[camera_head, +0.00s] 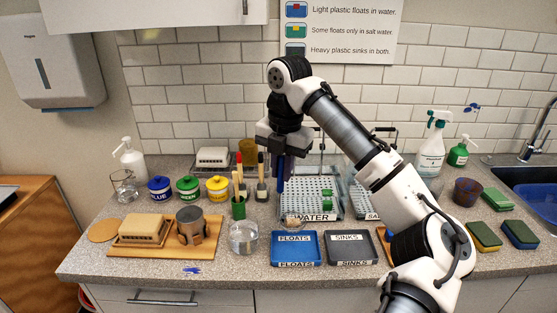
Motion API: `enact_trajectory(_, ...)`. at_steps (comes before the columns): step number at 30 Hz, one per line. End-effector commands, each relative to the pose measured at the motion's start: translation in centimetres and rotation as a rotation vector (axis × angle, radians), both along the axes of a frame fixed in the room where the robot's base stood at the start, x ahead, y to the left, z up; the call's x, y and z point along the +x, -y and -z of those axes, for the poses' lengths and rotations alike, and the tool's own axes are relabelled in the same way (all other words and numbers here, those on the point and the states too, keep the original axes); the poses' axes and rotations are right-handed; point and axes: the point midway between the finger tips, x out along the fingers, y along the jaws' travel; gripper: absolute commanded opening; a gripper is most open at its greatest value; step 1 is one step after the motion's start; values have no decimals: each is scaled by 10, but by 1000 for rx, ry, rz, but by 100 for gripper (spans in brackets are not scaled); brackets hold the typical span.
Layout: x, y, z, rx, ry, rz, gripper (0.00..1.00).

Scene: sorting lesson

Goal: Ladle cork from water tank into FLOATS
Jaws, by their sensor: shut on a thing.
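My gripper (283,158) is shut on an upright blue handle (280,182), likely the ladle's, above the front left of the water tank. A small round bowl shape (291,223) shows below it, just behind the FLOATS tray; I cannot tell for sure that it joins the handle, and I cannot make out the cork. The clear water tank (312,217), labelled WATER, stands at the back with a perforated floor and a green item (327,201) inside. The blue FLOATS tray (296,258) lies in front of it and looks empty.
A grey SINKS tray (350,259) lies right of FLOATS. A second tank (366,212) is partly hidden by my arm. A glass of water (243,238), a green brush holder (238,209) and a wooden board (146,247) stand left. Sponges (486,236) lie right.

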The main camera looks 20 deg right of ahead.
Motion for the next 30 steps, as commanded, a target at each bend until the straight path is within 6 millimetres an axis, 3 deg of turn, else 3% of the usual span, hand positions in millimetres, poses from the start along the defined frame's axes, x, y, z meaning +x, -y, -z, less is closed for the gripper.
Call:
enact_trajectory(12,-30,17,8,115,203,3,0)
enact_trajectory(30,-52,29,18,200,360,2,0)
